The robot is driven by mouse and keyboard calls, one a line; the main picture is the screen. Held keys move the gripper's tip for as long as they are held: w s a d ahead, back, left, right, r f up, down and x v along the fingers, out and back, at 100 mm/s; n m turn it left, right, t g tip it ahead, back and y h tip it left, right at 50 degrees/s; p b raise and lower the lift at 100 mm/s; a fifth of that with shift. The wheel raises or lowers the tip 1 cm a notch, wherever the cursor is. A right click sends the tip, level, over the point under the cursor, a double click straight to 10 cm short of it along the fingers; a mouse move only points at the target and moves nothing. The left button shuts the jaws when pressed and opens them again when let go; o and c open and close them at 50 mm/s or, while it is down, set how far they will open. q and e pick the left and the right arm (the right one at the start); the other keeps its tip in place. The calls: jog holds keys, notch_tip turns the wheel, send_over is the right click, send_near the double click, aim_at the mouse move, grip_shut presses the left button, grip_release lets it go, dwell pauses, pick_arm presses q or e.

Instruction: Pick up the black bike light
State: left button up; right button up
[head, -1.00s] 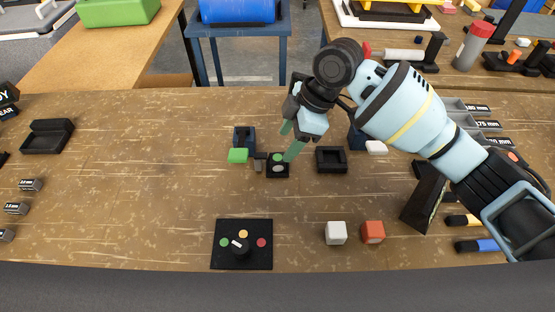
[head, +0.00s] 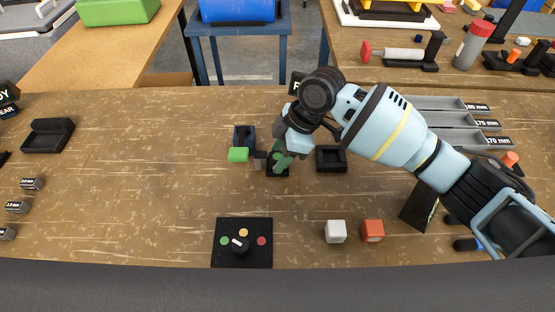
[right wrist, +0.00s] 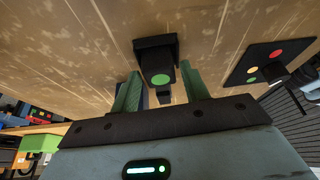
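A small black block with a round green spot, which looks like the black bike light (head: 271,170), sits on the wooden bench. In the right wrist view it (right wrist: 155,52) lies just ahead of and between the two green fingers, its green spot facing the camera. My right gripper (head: 281,163) is open, with its fingers apart and nothing visibly held. In the head view its fingers partly cover the block. Whether a finger touches the block cannot be told. My left gripper is not in view.
A black square tray (head: 331,158) is close on the right. A black panel with coloured buttons (head: 222,258) and white (head: 335,232) and orange (head: 373,231) cubes lie nearer.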

aim_at(271, 157)
jog(key=c, duration=0.7)
jog(key=shift+r, duration=0.15)
